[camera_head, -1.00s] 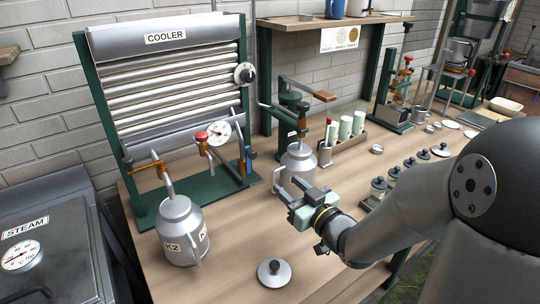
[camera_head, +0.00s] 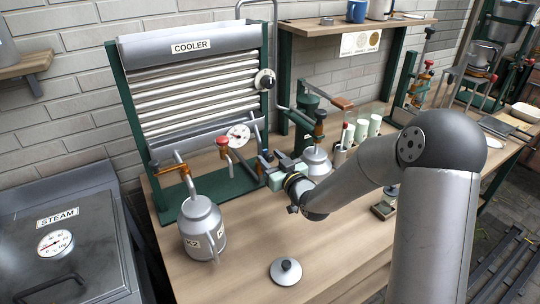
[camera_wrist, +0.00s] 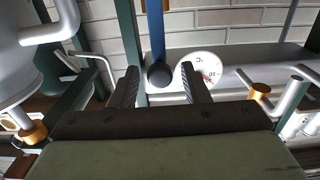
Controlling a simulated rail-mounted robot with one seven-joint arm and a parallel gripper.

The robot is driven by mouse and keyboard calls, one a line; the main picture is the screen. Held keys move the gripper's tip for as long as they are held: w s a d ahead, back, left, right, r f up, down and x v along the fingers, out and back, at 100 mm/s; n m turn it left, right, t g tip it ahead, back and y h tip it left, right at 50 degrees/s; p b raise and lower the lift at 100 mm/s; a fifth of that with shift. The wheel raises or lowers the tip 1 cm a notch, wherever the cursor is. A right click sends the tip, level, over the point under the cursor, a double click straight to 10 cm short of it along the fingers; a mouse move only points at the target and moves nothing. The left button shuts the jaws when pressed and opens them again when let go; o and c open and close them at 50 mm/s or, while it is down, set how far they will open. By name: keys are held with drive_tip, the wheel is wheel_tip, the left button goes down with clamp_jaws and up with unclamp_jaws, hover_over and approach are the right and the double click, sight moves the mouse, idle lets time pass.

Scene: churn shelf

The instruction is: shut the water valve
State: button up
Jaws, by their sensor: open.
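The cooler (camera_head: 195,88) stands at the back of the bench, with pipes and a round gauge (camera_head: 239,137) at its lower front. A red-knobbed tap (camera_head: 222,142) is left of the gauge. In the wrist view a blue lever (camera_wrist: 157,32) with a dark round end (camera_wrist: 160,75) hangs beside the gauge (camera_wrist: 203,68); it may be the water valve's handle. My gripper (camera_wrist: 160,88) is open, its fingers on either side of the dark end in the picture; I cannot tell whether they touch. In the head view my gripper (camera_head: 268,164) is at the cooler's lower right and mostly hides the lever.
A milk can marked K2 (camera_head: 203,230) stands front left, with a loose lid (camera_head: 286,271) on the bench.

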drive_tip(key=shift+w+a, duration=0.25)
drive_tip(key=shift+w, duration=0.2)
clamp_jaws()
drive_tip(key=shift+f, duration=0.1)
